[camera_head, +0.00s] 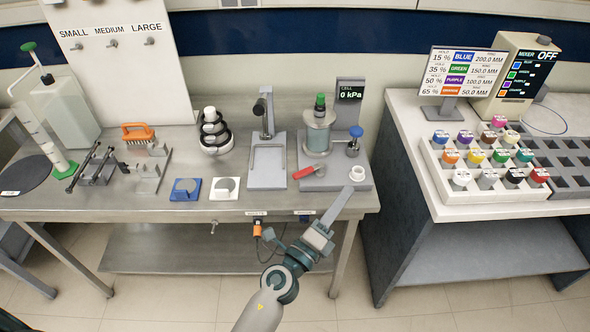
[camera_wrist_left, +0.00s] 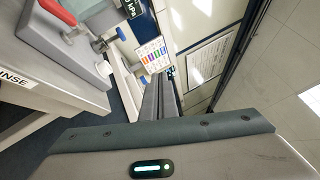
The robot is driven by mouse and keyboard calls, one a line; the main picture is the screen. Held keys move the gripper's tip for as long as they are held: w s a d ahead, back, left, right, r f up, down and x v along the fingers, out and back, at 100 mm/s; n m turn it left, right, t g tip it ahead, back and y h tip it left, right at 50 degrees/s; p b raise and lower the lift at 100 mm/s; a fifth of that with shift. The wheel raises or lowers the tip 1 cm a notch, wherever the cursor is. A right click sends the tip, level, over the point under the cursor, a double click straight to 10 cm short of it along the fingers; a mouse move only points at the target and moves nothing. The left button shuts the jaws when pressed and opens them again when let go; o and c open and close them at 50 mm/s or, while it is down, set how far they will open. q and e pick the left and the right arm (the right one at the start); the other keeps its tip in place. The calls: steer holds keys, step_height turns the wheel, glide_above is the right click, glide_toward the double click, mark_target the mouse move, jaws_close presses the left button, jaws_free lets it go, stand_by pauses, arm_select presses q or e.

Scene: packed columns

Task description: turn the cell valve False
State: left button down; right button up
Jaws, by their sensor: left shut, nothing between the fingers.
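The cell is a clear cylinder (camera_head: 318,133) with a green and black top, standing on a grey base (camera_head: 335,180) at the right end of the steel bench. A red lever (camera_head: 304,172) lies at its front left, and a blue knob (camera_head: 356,131) stands on a fitting at its right. I cannot tell which is the valve. The wrist view shows the red lever (camera_wrist_left: 55,12) and the blue knob (camera_wrist_left: 98,45) at the upper left. My left gripper (camera_head: 343,194) is shut and empty, in front of the base and apart from both; its fingers (camera_wrist_left: 160,100) are together. My right gripper is not in view.
A display (camera_head: 350,92) reading 0 kPa stands behind the cell. A grey press stand (camera_head: 267,165) is to the left. A gap separates the bench from the right counter (camera_head: 405,110).

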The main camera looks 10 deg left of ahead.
arm_select(q)
steer(key=s+d+r+m+g+h+b, duration=0.1)
steer(key=d+r+m+g+h, duration=0.1)
steer(key=d+m+g+h, duration=0.6)
steer(key=s+d+r+m+g+h+b, duration=0.1)
steer(key=d+r+m+g+h, duration=0.15)
steer(key=d+m+g, duration=0.95)
steer(key=w+a+f+m+t+y+b, duration=0.1)
steer(key=w+a+f+m+y, duration=0.3)
steer(key=a+m+y, duration=0.35)
steer(key=w+a+f+m+t+y+b, duration=0.1)
steer(key=w+a+f+m+y, duration=0.3)
steer(key=a+m+y, duration=0.4)
steer(key=w+a+r+t+y, duration=0.1)
steer(key=w+a+r+y, duration=0.2)
steer(key=a, duration=0.6)
steer(key=w+a+r+m+t+y+b, duration=0.1)
steer(key=w+a+r+y, duration=0.2)
steer(key=a, duration=0.7)
step_height(320, 180, up, 2)
steer(key=shift+w+r, duration=0.1)
steer(key=shift+w, duration=0.5)
